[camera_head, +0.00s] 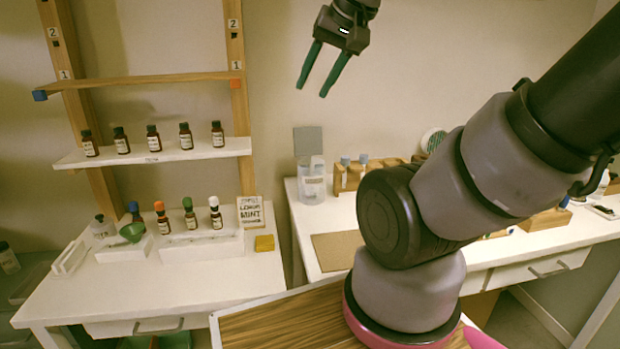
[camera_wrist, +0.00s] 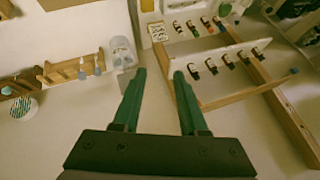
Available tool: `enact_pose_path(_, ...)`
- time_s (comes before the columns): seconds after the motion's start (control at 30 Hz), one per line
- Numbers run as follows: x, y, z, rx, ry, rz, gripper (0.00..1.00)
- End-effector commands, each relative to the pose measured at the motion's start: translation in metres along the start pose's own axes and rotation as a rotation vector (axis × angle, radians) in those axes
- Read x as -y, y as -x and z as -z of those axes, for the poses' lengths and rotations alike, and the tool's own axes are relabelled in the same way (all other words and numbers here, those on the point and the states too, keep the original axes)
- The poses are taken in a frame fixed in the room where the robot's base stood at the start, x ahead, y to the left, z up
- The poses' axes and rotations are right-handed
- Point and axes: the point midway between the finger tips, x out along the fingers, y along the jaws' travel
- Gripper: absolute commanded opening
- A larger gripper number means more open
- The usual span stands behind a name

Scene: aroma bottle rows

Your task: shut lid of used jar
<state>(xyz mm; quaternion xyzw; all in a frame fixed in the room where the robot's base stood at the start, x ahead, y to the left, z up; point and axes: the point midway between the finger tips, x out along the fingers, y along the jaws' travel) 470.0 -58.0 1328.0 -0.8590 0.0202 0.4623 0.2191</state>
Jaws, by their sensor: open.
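The used jar (camera_head: 312,187) is a clear container with a pale label at the left end of the right-hand bench. Its grey square lid (camera_head: 308,140) stands upright at the back of the jar, open. The jar also shows in the wrist view (camera_wrist: 122,48), left of my fingers. My gripper (camera_head: 312,90) is open and empty, with green fingers pointing down, high above the jar and apart from it. In the wrist view my gripper (camera_wrist: 159,76) shows a clear gap between its fingers.
A wooden rack (camera_head: 349,178) with blue-topped vials stands right of the jar. A wooden shelf frame (camera_head: 240,95) with a row of brown bottles is to the left. A brown mat (camera_head: 337,250) lies before the jar. The air around my gripper is free.

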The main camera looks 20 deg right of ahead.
Motion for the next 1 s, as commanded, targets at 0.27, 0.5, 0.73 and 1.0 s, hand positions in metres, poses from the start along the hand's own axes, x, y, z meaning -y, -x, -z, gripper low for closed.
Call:
enact_pose_path(0.27, 0.012, -0.009, 0.060, 0.058, 0.014, -0.027, 0.00)
enact_pose_path(0.5, 0.018, -0.040, 0.140, 0.134, 0.039, -0.069, 0.00)
enact_pose_path(0.73, 0.012, -0.087, 0.211, 0.202, 0.065, -0.119, 0.00)
enact_pose_path(1.0, -0.008, -0.163, 0.278, 0.287, 0.105, -0.187, 0.00)
